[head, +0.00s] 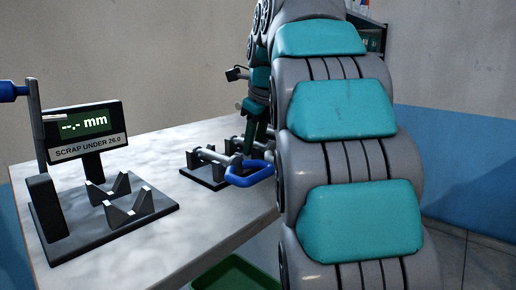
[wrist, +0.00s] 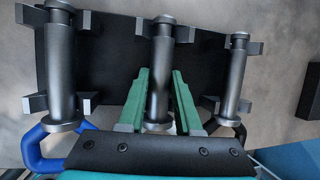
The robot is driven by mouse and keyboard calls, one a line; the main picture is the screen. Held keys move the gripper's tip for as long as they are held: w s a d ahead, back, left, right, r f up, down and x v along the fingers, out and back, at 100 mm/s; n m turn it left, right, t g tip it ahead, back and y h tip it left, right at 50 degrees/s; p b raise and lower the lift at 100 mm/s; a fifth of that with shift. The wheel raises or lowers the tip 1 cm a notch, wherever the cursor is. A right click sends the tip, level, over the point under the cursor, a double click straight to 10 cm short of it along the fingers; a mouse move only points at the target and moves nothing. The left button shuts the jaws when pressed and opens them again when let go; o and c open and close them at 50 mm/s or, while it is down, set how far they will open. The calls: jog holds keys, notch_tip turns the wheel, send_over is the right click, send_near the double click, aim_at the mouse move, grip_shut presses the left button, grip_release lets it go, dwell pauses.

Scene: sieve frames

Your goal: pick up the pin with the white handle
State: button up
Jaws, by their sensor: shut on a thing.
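Three grey metal pins lie side by side across a black rack (wrist: 115,50) in the wrist view. My gripper (wrist: 162,78) has its green fingers on both sides of the middle pin (wrist: 160,65) and is shut on it. A pale bit shows at that pin's near end; most of its handle is hidden behind my gripper's dark body. The left pin (wrist: 61,70) has a blue handle (wrist: 35,148). In the head view my arm hides much of the rack (head: 203,178), and no white handle is clear.
A gauge (head: 85,125) reading "--.- mm", labelled "SCRAP UNDER 26.0", stands left on the pale table (head: 165,150), with V-shaped supports (head: 128,205) on its base. A green tray (head: 235,273) is below the table's front edge. Clear tabletop lies between gauge and rack.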

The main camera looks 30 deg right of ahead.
grip_shut()
dwell(0.8)
